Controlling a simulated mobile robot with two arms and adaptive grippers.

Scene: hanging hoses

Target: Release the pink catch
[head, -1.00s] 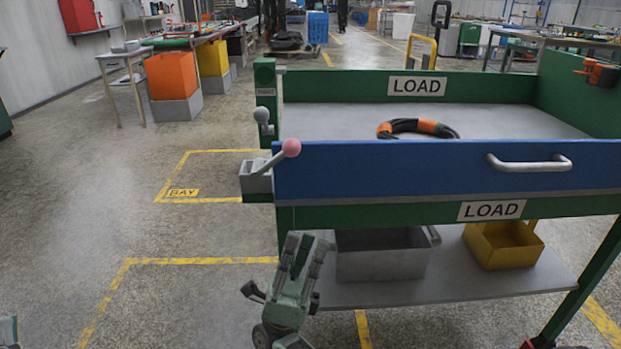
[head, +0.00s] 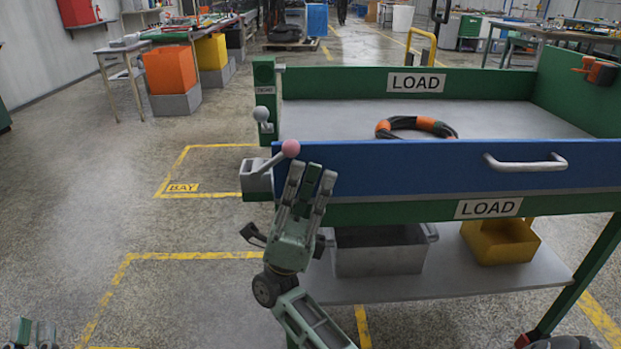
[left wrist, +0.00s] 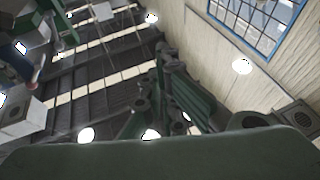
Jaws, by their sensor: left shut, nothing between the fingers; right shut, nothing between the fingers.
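The pink catch is a grey lever with a pink ball (head: 291,148) on its end, rising up and right from a grey block (head: 256,179) at the left end of the cart's blue front panel (head: 410,168). My right gripper (head: 308,180) is shut and empty, pointing up in front of the panel, just below and right of the pink ball. I cannot tell whether it touches the lever. My left gripper (head: 35,325) is shut and empty, low at the bottom left corner, well away from the catch. Its fingers also show in the left wrist view (left wrist: 165,85).
A grey-knobbed lever (head: 262,114) sits on the green left post behind the catch. The cart bed holds a coiled black and orange hose (head: 415,127). A handle (head: 525,162) is on the panel. A grey bin (head: 380,252) and yellow bin (head: 500,243) sit below. Floor at left is clear.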

